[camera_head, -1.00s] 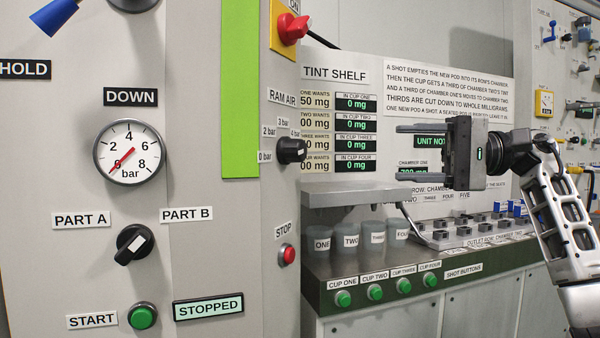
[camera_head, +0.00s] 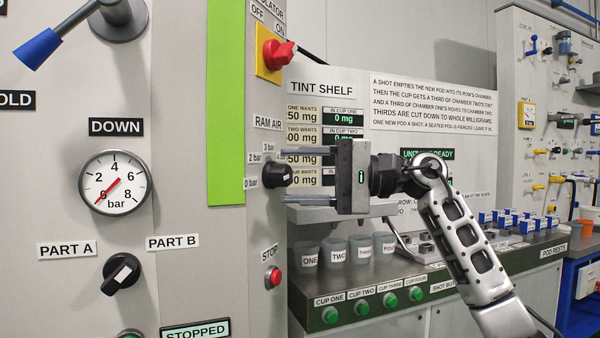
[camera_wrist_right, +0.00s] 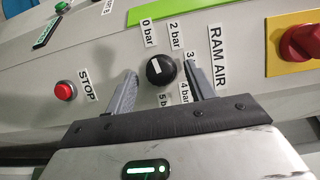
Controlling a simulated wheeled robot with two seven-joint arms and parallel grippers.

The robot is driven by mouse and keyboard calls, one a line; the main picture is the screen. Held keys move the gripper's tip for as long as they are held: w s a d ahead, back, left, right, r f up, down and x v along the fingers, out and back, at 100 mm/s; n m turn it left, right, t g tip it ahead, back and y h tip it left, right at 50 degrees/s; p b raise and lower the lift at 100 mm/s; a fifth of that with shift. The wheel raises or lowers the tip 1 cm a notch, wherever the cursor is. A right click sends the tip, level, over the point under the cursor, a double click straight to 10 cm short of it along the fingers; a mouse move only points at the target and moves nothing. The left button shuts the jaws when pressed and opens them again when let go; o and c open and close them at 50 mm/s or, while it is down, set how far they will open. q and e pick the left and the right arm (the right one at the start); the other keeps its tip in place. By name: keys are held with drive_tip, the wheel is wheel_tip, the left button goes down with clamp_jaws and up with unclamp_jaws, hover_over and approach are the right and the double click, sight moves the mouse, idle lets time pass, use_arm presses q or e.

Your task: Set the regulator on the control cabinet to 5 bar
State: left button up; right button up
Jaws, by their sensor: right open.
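The regulator is a black knob (camera_head: 277,173) under the RAM AIR label on the side of the grey control cabinet (camera_head: 195,120). In the right wrist view the knob (camera_wrist_right: 160,72) has a white mark that seems to point toward the 0 bar label (camera_wrist_right: 148,33). Labels for 2, 3, 4 and 5 bar surround it. My right gripper (camera_head: 284,174) is open, its fingers above and below the knob in the head view. In the wrist view the fingers straddle the knob with gaps on both sides. My left gripper is not in view.
A round bar gauge (camera_head: 115,182) has its red needle near 0. A red STOP button (camera_head: 272,277) sits below the knob and a red rotary switch (camera_head: 279,53) above. The tint shelf with cups (camera_head: 334,252) stands right of the cabinet.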

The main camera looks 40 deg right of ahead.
drive_tip(key=c, duration=1)
